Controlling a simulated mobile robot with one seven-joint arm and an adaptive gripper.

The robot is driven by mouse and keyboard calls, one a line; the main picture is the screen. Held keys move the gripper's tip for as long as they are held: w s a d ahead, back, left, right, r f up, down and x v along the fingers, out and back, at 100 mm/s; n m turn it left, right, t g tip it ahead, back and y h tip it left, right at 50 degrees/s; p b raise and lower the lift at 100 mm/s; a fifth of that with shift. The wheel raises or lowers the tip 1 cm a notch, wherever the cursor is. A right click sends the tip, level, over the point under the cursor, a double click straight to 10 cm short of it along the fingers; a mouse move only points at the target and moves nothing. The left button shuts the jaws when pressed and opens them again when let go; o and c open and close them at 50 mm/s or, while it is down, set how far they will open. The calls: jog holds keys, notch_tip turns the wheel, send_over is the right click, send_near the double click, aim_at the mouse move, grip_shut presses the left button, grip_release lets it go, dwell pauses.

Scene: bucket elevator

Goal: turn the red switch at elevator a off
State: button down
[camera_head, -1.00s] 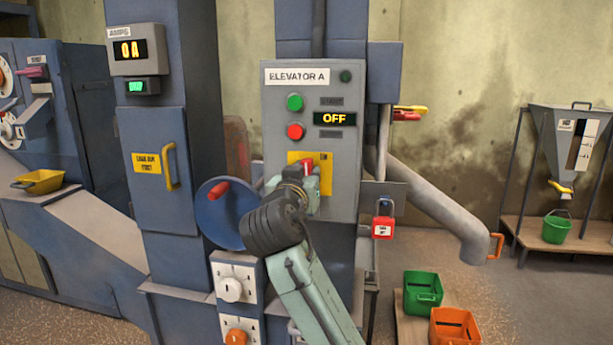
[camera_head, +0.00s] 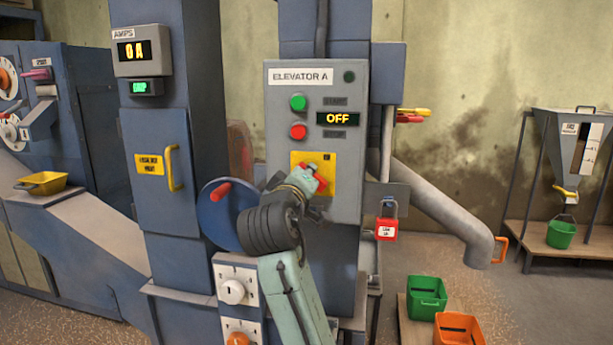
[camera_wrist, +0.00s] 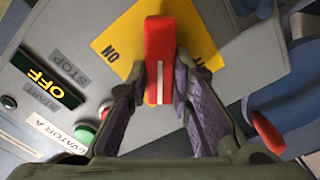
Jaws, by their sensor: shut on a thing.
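The red switch (camera_head: 321,184) sits on a yellow plate (camera_head: 327,161) low on the grey Elevator A panel (camera_head: 348,90). In the head view its handle slants down to the right, partly hidden by my gripper (camera_head: 306,181). In the wrist view the red handle (camera_wrist: 160,45) stands between my two fingers (camera_wrist: 161,80), which are shut on its sides. Part of the plate's lettering is hidden there. The panel's display (camera_head: 338,118) reads OFF.
Above the switch are a green button (camera_head: 298,102) and a red button (camera_head: 298,132). A blue disc (camera_head: 222,215) with a red handle is close left of my arm. A red padlock (camera_head: 387,228) hangs right of the panel. Green (camera_head: 426,298) and orange (camera_head: 459,328) crates stand lower right.

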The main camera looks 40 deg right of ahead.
jog(key=shift+w+a+f+n, duration=0.1)
jog(key=shift+f+n, duration=0.1)
jog(key=shift+n, duration=1.6)
jog(key=shift+f+n, duration=0.15)
jog(key=shift+n, duration=1.65)
jog(key=c, duration=1.4)
grip_release()
jog(key=shift+c, duration=0.2)
jog(key=v, duration=1.2)
